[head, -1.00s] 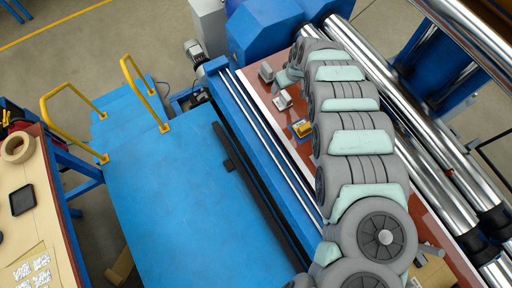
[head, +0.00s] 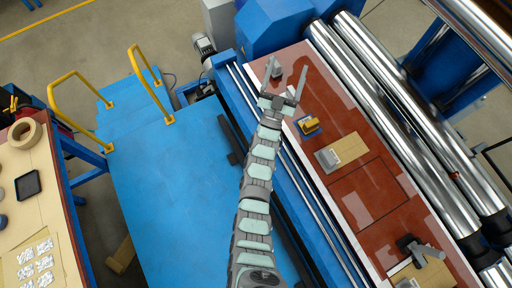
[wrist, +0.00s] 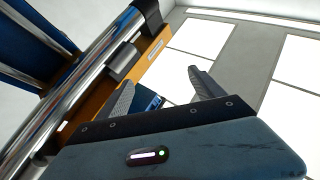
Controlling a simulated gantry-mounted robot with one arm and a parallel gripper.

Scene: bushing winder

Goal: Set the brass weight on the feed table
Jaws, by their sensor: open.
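A small brass-yellow block (head: 309,124) sits on a blue base on the red-brown feed table (head: 365,195). It looks like the brass weight, but it is too small to be sure. My gripper (head: 286,66) is at the table's far left end in the head view, beyond the brass block and apart from it. Its two fingers are spread with nothing held. In the wrist view my gripper (wrist: 161,77) is also open, with a dark blue surface showing behind the fingers.
A grey block (head: 278,73) appears between my fingers in the head view, seemingly on the table. Chrome rollers (head: 400,125) run along the right. A dark grey device (head: 418,250) stands at the near end.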

